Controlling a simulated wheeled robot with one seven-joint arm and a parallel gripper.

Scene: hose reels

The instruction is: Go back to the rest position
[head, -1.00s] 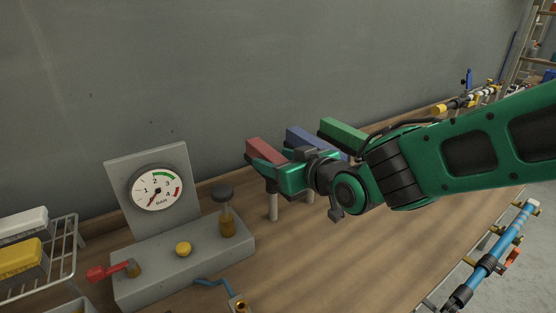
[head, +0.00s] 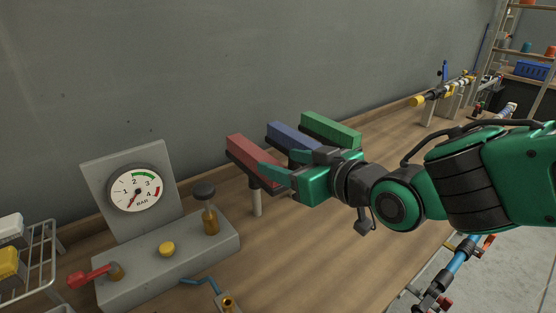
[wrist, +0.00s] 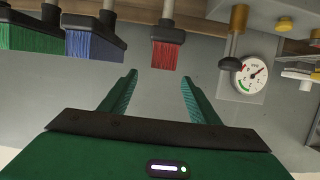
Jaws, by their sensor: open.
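My gripper (head: 275,172) is green and reaches left over the workbench in the head view, in front of three brush-like blocks. In the wrist view my gripper (wrist: 155,95) shows two fingers apart with nothing between them. The red brush (head: 250,155) is nearest the fingertips in the head view. The blue brush (head: 292,136) and the green brush (head: 331,128) stand behind it and to the right. In the wrist view the red brush (wrist: 168,54) lies beyond the fingers, with the blue brush (wrist: 92,48) and green brush (wrist: 35,40) to the left.
A wire rack (head: 40,255) is at the left. Bare bench (head: 320,240) lies below the arm.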

